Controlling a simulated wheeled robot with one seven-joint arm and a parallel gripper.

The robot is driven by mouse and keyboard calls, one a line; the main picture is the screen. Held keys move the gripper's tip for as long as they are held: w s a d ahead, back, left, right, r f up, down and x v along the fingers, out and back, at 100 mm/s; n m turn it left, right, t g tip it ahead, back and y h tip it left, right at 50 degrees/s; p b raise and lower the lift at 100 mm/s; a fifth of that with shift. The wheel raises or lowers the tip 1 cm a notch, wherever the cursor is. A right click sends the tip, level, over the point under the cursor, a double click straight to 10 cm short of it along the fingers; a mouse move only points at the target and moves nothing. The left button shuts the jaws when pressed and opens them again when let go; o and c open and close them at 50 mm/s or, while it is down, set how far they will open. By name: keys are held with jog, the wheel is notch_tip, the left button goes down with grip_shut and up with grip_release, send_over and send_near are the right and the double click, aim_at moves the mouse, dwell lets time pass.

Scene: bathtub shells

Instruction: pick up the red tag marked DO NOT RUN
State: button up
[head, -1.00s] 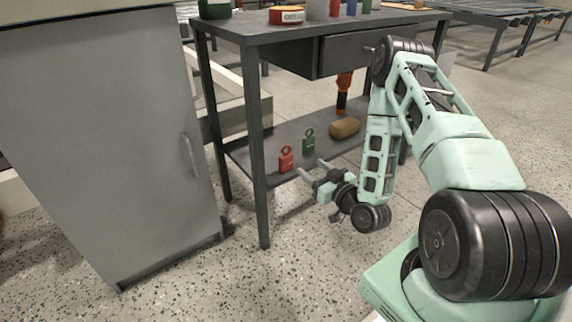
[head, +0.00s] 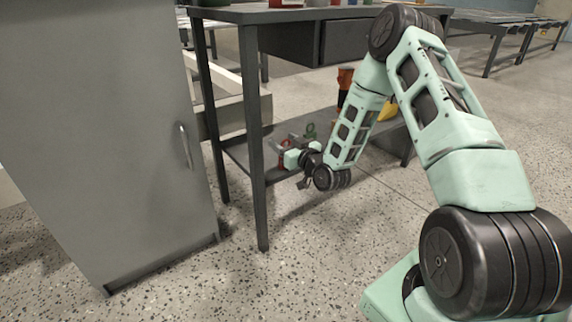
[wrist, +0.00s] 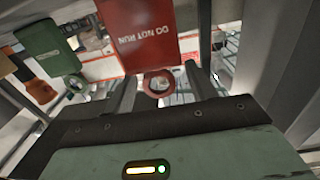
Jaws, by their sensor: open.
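The red tag (wrist: 148,42) marked DO NOT RUN appears upside down, close up at the top of the wrist view. Its ring (wrist: 158,84) lies between my two fingers, with gaps on both sides. In the head view the red tag (head: 284,149) stands on the lower shelf, partly hidden by my gripper (head: 279,144). My gripper (wrist: 157,74) is open, its fingers either side of the ring; I cannot tell that either touches it.
A green tag (head: 310,131) stands beside the red one; it is at left in the wrist view (wrist: 45,50). An orange-and-black object (head: 345,85) stands farther back. The table's front leg (head: 256,150) and grey cabinet (head: 110,150) are on the left.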

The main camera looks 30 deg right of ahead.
jog(key=shift+w, duration=0.7)
grip_shut()
jog(key=shift+r, duration=0.1)
